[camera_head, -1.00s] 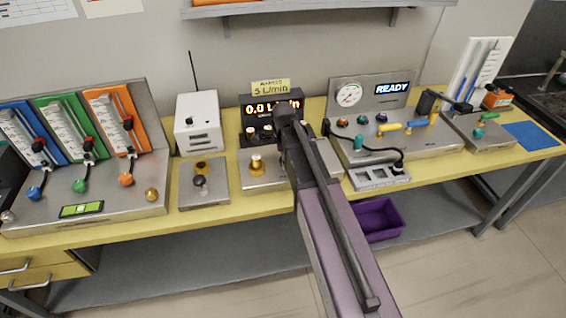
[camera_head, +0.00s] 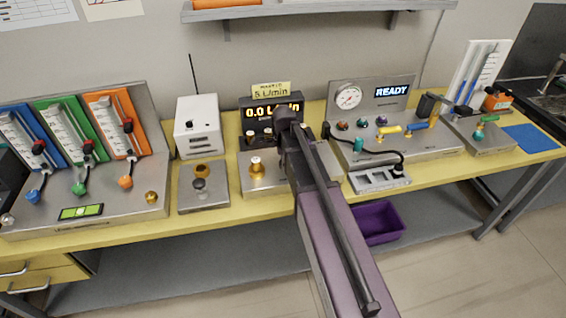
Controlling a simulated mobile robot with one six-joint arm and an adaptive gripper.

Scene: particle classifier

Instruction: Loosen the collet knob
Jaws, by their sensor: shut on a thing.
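My arm reaches up the middle of the picture, over the metal station below the amber flow display (camera_head: 272,113). The dark end of my arm, with my gripper (camera_head: 288,148), is over this station. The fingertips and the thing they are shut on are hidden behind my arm. A brass knob (camera_head: 256,166) stands upright on the visible left part of the station's metal plate (camera_head: 262,185), left of my arm and apart from it. I cannot tell whether this is the collet knob. The display reads 0.0 L/min.
A white box with an antenna (camera_head: 197,127) and a plate with a grey knob (camera_head: 202,195) are on the left. Flow meters stand farther left. The READY panel (camera_head: 378,105), a black cable (camera_head: 375,152) and a slotted tray (camera_head: 378,180) are on the right. A purple bin (camera_head: 377,222) is below.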

